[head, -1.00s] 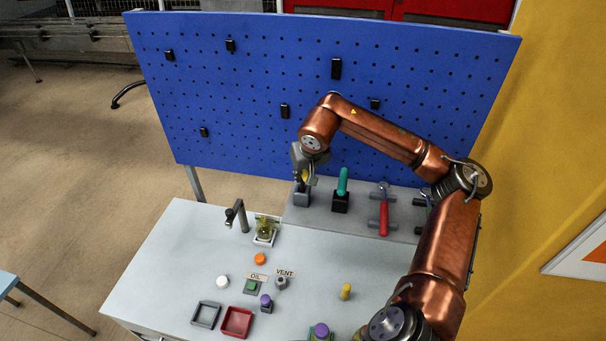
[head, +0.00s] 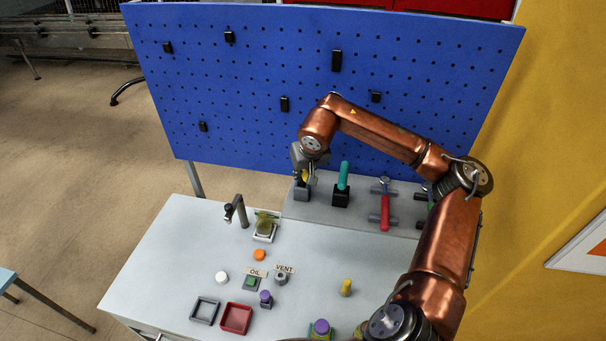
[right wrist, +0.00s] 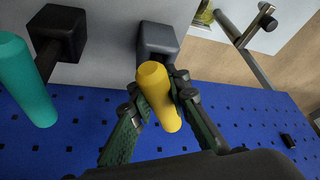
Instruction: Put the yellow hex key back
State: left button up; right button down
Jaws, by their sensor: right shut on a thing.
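The yellow hex key (right wrist: 158,92) shows its yellow handle in the right wrist view, between the fingers of my right gripper (right wrist: 153,108). My right gripper (head: 306,178) is shut on that handle. The handle's far end lines up with a grey block holder (right wrist: 158,42); whether the shaft sits in it is hidden. In the head view the same grey holder (head: 302,193) is directly below the gripper, and only a bit of yellow shows. My left gripper is not in view.
A teal-handled tool (head: 343,176) stands in a black holder (head: 340,197) just right of the grey one. A red-handled tool (head: 385,212) lies further right. The blue pegboard (head: 240,90) rises close behind. A metal spout (head: 236,210) stands at front left.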

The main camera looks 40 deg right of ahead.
jog(key=c, duration=1.8)
grip_release()
jog(key=shift+o, duration=0.2)
jog(key=v, duration=1.2)
jog(key=x, duration=1.2)
jog(key=shift+r, duration=0.3)
